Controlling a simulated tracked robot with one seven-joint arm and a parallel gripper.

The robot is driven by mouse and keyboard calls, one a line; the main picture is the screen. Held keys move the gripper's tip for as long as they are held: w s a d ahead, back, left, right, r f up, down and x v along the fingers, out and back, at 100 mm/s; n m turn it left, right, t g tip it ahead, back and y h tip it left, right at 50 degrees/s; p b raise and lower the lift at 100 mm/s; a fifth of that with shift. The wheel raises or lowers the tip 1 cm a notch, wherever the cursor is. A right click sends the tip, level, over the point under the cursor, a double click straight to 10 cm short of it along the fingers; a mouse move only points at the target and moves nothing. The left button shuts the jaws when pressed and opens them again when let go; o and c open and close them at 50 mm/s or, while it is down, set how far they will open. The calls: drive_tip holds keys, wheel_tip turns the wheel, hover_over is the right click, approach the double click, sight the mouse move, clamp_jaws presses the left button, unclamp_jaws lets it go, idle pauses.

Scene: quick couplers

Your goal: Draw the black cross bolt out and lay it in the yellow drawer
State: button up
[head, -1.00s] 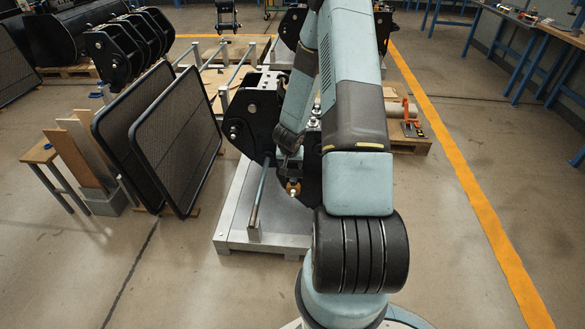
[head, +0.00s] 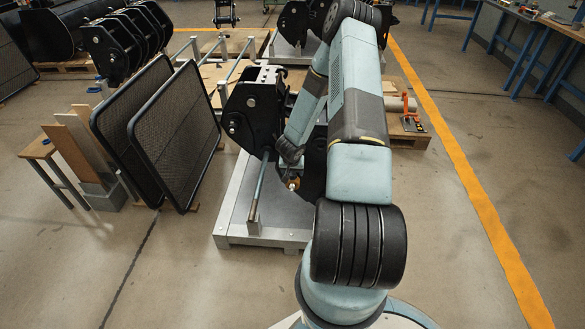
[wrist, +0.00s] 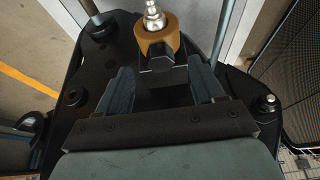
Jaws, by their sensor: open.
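A black coupler (head: 252,106) with two side plates stands on a grey metal pallet (head: 237,213) in the head view. My gripper (wrist: 161,70) is at the coupler, between its plates, with its two fingers apart. A black block-like part (wrist: 165,78), perhaps the cross bolt, sits between the fingers in the wrist view. I cannot tell whether the fingers touch it. Just beyond it is a brown collar (wrist: 158,38) with a silver ribbed tip, which also shows in the head view (head: 293,183). I cannot make out a yellow drawer in either view.
A slanted rod (head: 258,190) stands close left of my gripper. Black mesh panels (head: 175,135) lean left of the pallet. An orange clamp-like tool (head: 410,112) lies on a pallet at right. The floor beyond the yellow line is mostly clear.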

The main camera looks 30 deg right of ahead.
sight(293, 174)
drive_tip(key=shift+x, duration=2.5)
drive_tip(key=c, duration=0.8)
drive_tip(key=o, duration=0.8)
